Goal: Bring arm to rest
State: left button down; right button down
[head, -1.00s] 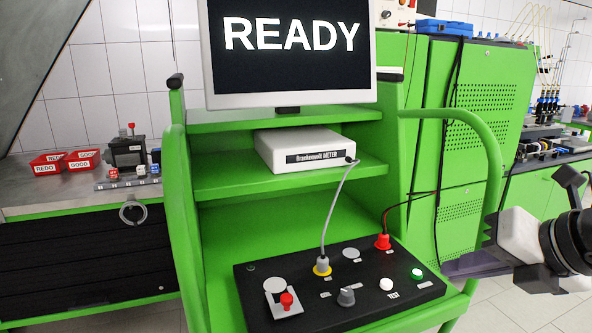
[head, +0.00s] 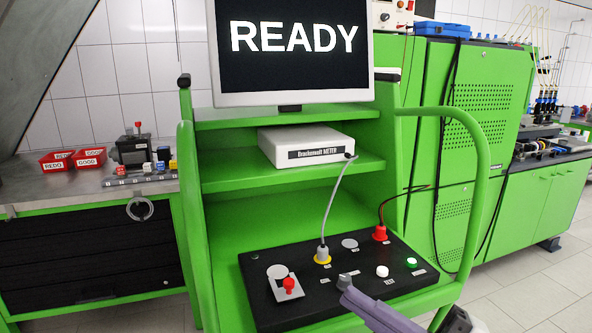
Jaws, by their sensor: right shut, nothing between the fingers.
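My right gripper (head: 347,288) comes in from the bottom right edge, its dark grey fingers shut and empty. The fingertips appear in front of the black control panel (head: 262,312) and overlap the grey knob (head: 346,277). I cannot tell whether they touch it. A pale part of my right arm shows at the bottom edge. My left gripper is not in view.
The green bench carries a screen (head: 240,80) reading READY and a white meter box (head: 290,148). The panel has a red switch (head: 289,284), a grey plug (head: 322,254) and a red plug (head: 380,233). Red bins (head: 90,158) stand on the left table. Floor shows at right.

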jog(key=d+f+m+t+h, duration=0.2)
jog(key=d+f+m+h, duration=0.3)
jog(key=f+m+h, duration=0.5)
jog(key=d+f+m+t+h, duration=0.2)
jog(key=d+f+m+h, duration=0.2)
jog(key=f+m, duration=0.75)
jog(key=s+a+f+g+h, duration=0.1)
jog(key=s+f+g, duration=0.5)
jog(key=s+f, duration=0.9)
notch_tip(320, 180, down, 4)
jog(key=shift+s+f+m+g+h, duration=0.2)
jog(key=shift+m+g+h, duration=0.1)
jog(key=shift+m, duration=0.15)
jog(key=shift+a, duration=0.1)
